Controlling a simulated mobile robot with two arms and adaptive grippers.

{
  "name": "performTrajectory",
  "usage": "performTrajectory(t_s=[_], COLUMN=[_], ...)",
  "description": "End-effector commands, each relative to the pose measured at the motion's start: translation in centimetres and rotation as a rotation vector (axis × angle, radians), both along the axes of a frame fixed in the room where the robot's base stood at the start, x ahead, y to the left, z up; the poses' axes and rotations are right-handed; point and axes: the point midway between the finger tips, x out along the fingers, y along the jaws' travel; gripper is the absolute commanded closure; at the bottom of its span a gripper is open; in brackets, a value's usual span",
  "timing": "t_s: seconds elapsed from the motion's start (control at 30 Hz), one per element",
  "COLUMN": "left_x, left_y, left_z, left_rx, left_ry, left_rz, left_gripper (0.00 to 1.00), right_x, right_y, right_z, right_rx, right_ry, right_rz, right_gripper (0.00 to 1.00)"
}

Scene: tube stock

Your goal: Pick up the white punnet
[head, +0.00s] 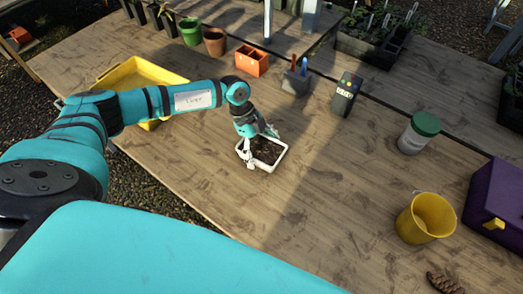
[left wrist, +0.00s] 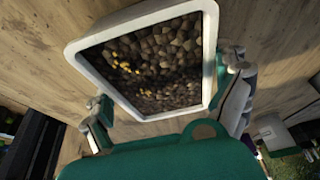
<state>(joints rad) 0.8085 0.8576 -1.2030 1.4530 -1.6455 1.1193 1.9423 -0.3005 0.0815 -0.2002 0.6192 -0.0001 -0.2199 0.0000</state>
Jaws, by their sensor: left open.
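The white punnet (head: 282,158) stands on the wooden bench near the middle of the head view. It is filled with dark soil or gravel with some yellowish bits. In the left wrist view the punnet (left wrist: 212,45) fills the upper middle, its white rim clear. My left gripper (head: 261,148) is open and low over the punnet. In the left wrist view the gripper (left wrist: 165,85) has one finger on each side of the punnet's near part. Whether the fingers touch its walls I cannot tell. My right gripper is out of view.
A yellow tray (head: 150,74) lies behind my left arm. An orange box (head: 251,60), a grey holder (head: 296,84) and a black device (head: 346,96) stand behind the punnet. A green-lidded jar (head: 419,132), yellow bucket (head: 427,218) and purple box (head: 497,198) stand right. Bench around the punnet's right is clear.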

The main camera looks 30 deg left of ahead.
Motion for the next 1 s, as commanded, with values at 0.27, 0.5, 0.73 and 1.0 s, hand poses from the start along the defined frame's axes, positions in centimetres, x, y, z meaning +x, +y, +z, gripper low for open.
performTrajectory(t_s=[0.27, 0.5, 0.73, 1.0], left_x=[0.02, 0.01, -0.01, 0.04], left_y=[-0.03, -0.03, -0.05, -0.07], left_z=[-0.09, -0.08, -0.09, -0.04], left_rx=[0.000, 0.000, -0.001, -0.001], left_ry=[-0.001, 0.000, 0.000, -0.001], left_rz=[0.000, 0.000, 0.000, -0.001], left_gripper=[0.00, 0.25, 0.55, 0.56], right_x=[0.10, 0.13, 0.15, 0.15], right_y=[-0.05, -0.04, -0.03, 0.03], right_z=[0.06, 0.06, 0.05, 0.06], right_rx=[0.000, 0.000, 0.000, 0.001], right_ry=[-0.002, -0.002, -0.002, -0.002], right_rz=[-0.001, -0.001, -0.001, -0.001], right_gripper=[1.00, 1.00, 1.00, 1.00])
